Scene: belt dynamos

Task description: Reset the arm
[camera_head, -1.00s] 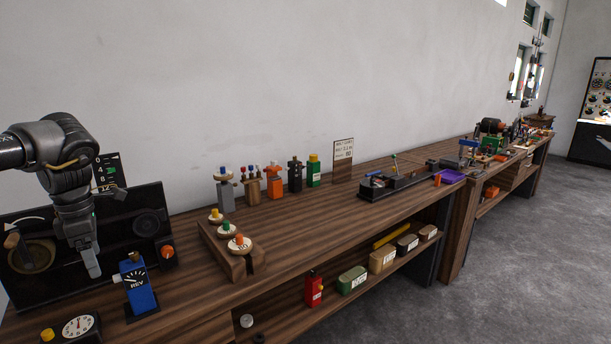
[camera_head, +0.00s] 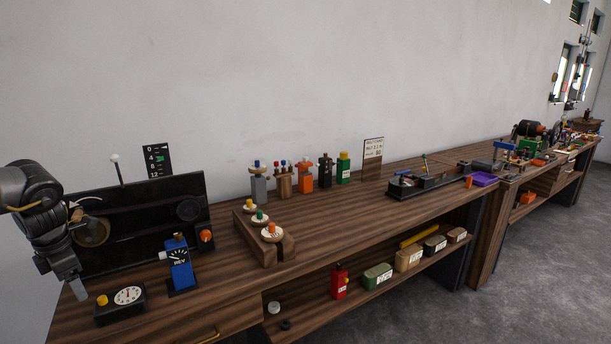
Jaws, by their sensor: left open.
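My left gripper (camera_head: 77,287) is at the left edge of the head view, pointing down. It is open and holds nothing that I can see. It hangs in front of the left part of the black panel (camera_head: 140,238), close to the black box with a white dial and yellow knob (camera_head: 128,295). My right gripper is not in view.
A wooden block with several coloured knobs (camera_head: 285,247) stands on the bench (camera_head: 340,222). Several small coloured devices stand behind it. A black tray fixture (camera_head: 420,188) lies farther right. The lower shelf holds a red bottle (camera_head: 339,283) and several boxes. Grey floor on the right is clear.

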